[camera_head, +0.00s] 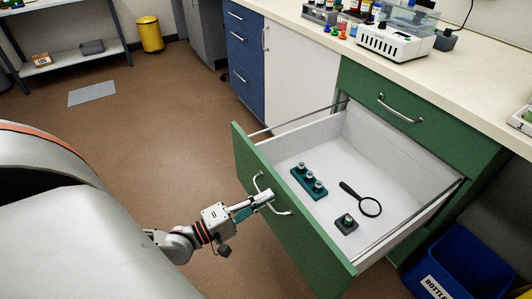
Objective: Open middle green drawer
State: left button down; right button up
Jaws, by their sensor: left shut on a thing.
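The middle green drawer (282,222) is pulled far out from the bench, with its white inside showing. A curved metal handle (257,183) is on its front. My left gripper (266,197) is at the handle and shut on it. My right gripper is not in view.
Above is a shut green drawer (400,108) under the cream worktop (462,83). A blue bin (470,262) stands at the lower right. A white cabinet door (300,75) and blue drawers (243,55) are to the left.

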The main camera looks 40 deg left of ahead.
pick_arm(q)
jog(key=c, duration=2.2)
grip_release()
jog(key=v, duration=1.2)
